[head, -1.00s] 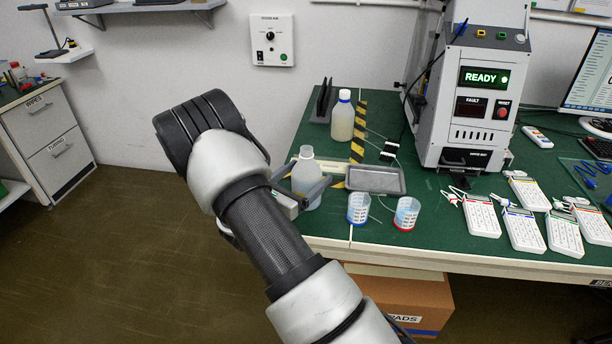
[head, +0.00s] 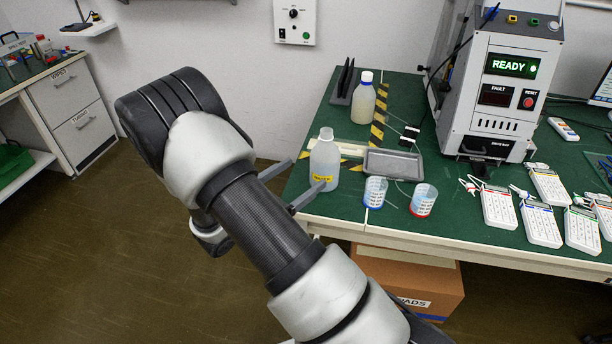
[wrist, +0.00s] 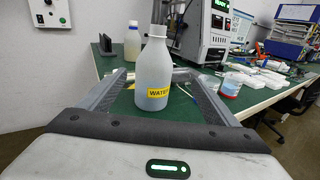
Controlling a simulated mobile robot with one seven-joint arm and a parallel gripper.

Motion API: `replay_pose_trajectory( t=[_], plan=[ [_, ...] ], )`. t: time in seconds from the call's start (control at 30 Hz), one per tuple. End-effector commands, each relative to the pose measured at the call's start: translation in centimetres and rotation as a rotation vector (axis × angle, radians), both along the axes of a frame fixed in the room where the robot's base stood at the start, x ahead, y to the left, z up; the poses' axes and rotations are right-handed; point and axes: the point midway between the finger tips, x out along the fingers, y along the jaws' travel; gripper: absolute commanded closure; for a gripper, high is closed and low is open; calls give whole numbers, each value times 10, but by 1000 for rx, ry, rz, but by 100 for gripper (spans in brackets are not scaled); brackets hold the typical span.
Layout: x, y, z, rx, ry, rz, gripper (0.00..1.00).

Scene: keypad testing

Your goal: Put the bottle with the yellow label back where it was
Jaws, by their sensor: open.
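The bottle with the yellow label (head: 324,163) is white and translucent, with a narrow neck. It stands upright on the green table near its left edge. In the wrist view the bottle (wrist: 154,70) is central, its "WATER" label facing me. My gripper (head: 315,169) is open. In the wrist view one finger lies on each side of the bottle, with gaps visible. In the head view the fingers reach in from the left, and their tips are at the bottle's left part. My arm hides part of the table's left edge.
A second bottle with a white cap (head: 363,98) stands behind, beside yellow-black tape (head: 377,128). A grey tray (head: 393,164) and two cups, blue-rimmed (head: 375,191) and red-rimmed (head: 423,199), stand to the right. The test machine (head: 490,100) and several keypads (head: 499,207) are farther right.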

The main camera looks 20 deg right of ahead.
Motion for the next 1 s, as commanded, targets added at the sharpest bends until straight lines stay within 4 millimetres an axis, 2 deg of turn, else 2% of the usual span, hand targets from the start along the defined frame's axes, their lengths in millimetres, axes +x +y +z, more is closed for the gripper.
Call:
replay_pose_trajectory(
  t=[0.07, 0.17, 0.3, 0.4, 0.57, 0.7, 0.9, 1.0],
  plan=[
    [-12, -13, 21, 70, -49, -82, 16],
    [-41, -34, 52, 219, -139, -241, 16],
    [-99, -53, 86, 489, -299, -494, 16],
    [-138, -52, 104, 692, -422, -653, 16],
    [-189, -31, 126, 1031, -632, -870, 16],
    [-220, 0, 147, 1342, -824, -1016, 16],
    [-243, 43, 181, 1730, -1061, -1133, 16],
    [-247, 58, 194, 1856, -1132, -1158, 16]
  ],
)
